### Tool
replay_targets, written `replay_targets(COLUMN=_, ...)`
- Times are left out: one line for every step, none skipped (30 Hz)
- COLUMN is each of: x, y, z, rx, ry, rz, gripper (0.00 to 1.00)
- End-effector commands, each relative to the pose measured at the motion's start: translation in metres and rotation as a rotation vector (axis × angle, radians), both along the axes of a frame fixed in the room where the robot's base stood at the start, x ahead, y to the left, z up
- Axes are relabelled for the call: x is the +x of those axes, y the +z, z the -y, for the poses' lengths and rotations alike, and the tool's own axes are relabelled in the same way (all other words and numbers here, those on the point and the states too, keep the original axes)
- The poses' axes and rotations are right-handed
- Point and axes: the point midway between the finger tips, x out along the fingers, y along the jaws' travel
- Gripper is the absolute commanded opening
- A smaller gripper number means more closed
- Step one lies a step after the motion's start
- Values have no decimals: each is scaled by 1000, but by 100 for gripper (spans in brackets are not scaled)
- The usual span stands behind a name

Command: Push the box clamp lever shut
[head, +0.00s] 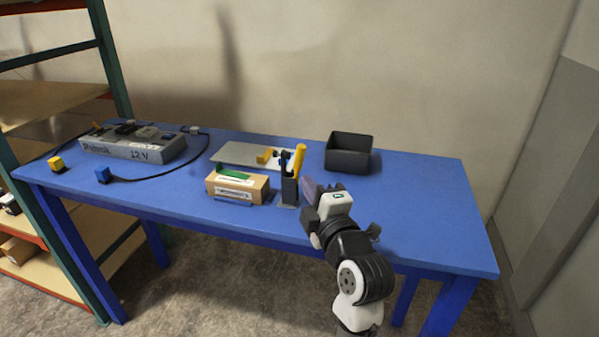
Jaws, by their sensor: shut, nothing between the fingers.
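The box clamp lever (299,161) has a yellow handle and stands nearly upright, tilted slightly right at its top. It rises from a dark clamp body (290,190) at the table's front middle. A cardboard box (237,188) with white labels and a green item on top lies just left of the clamp. My gripper (309,190) is shut and empty, just right of the clamp and below the yellow handle. Whether it touches the clamp I cannot tell. The wrist partly hides the fingers.
A dark open bin (349,152) stands behind my gripper. A grey plate (236,153) with yellow and dark parts lies behind the box. A grey 12 V console (133,146) with cables and yellow and blue plugs sits at the left. The blue table (425,205) is clear at right.

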Motion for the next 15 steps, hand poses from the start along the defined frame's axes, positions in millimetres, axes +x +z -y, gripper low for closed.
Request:
replay_targets(x=7, y=4, z=-4, rx=1, ry=5, rz=-2, gripper=0)
replay_targets(x=12, y=4, z=-6, rx=0, ry=5, rz=-1, gripper=0)
replay_targets(x=19, y=6, z=-8, rx=0, ry=4, rz=-1, gripper=0)
replay_targets(x=24, y=7, z=-10, rx=1, ry=4, rz=-2, gripper=0)
replay_targets(x=30, y=8, z=-12, rx=1, ry=5, rz=-1, gripper=0)
replay_targets(x=37, y=8, z=-15, rx=1, ry=4, rz=-2, gripper=0)
replay_targets(x=42, y=9, z=-17, rx=1, ry=4, rz=-2, gripper=0)
replay_targets(x=47, y=10, z=-18, rx=2, ry=4, rz=-1, gripper=0)
replay_targets(x=54, y=10, z=-21, rx=1, ry=5, rz=-2, gripper=0)
replay_targets(x=59, y=10, z=-22, rx=1, ry=4, rz=-1, gripper=0)
replay_targets(x=63, y=11, z=-23, rx=0, ry=3, rz=0, gripper=0)
replay_targets(x=68, y=11, z=-25, rx=0, ry=3, rz=-1, gripper=0)
replay_targets(x=71, y=12, z=-26, rx=1, ry=3, rz=0, gripper=0)
replay_targets(x=74, y=12, z=-27, rx=1, ry=3, rz=1, gripper=0)
replay_targets(x=78, y=11, z=-28, rx=2, ry=2, rz=0, gripper=0)
